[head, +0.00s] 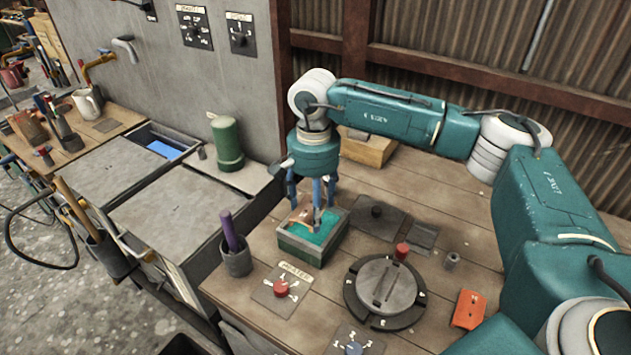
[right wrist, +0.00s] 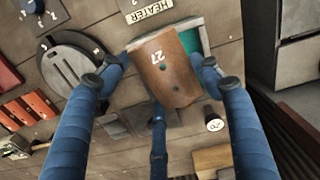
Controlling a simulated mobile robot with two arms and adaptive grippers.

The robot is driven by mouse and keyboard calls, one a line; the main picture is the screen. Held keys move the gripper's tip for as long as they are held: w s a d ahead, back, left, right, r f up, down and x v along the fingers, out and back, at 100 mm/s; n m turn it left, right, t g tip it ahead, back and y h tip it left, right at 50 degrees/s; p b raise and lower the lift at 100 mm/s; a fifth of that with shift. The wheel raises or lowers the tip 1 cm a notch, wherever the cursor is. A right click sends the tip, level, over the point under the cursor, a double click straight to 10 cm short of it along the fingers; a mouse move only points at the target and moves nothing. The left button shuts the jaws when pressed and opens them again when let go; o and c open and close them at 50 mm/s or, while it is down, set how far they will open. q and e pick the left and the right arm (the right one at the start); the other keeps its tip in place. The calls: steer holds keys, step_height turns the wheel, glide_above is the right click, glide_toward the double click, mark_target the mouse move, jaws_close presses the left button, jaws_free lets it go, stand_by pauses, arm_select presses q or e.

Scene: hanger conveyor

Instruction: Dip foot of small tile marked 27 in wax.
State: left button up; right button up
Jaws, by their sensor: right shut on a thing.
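In the head view the tile (head: 301,214) shows as a small brown patch beside the fingers of my right gripper (head: 315,214), over the wax box. The box (head: 302,250) is grey-green and open, with teal wax (head: 325,230) inside. In the right wrist view the tile covers much of the wax (right wrist: 205,45). I cannot tell whether its foot touches the wax. My left gripper is not in view.
The heater panel (head: 281,290) with a red knob and a cup (head: 236,262) with a purple-handled tool stand near the box. A round dark turntable (head: 386,292), a dark lid (head: 377,213) and an orange piece (head: 468,309) lie to the right. A green canister (head: 227,143) stands behind left.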

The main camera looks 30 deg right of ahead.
steer(key=w+d, duration=0.1)
steer(key=d+r+m, duration=0.1)
steer(key=shift+w+d+m, duration=0.3)
steer(key=shift+w+d, duration=0.05)
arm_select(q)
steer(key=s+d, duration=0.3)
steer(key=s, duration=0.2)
arm_select(e)
steer(key=shift+w+f, duration=0.15)
steer(key=shift+f, duration=0.2)
steer(key=shift+w+a+f+b, duration=0.15)
steer(key=shift+f+b, duration=0.4)
steer(key=shift+f, duration=0.8)
step_height(320, 180, down, 3)
steer(key=b, duration=0.2)
steer(key=shift+f+b, duration=0.2)
steer(key=shift+b, duration=0.1)
steer(key=shift+f+b, duration=0.3)
steer(key=shift+f, duration=0.15)
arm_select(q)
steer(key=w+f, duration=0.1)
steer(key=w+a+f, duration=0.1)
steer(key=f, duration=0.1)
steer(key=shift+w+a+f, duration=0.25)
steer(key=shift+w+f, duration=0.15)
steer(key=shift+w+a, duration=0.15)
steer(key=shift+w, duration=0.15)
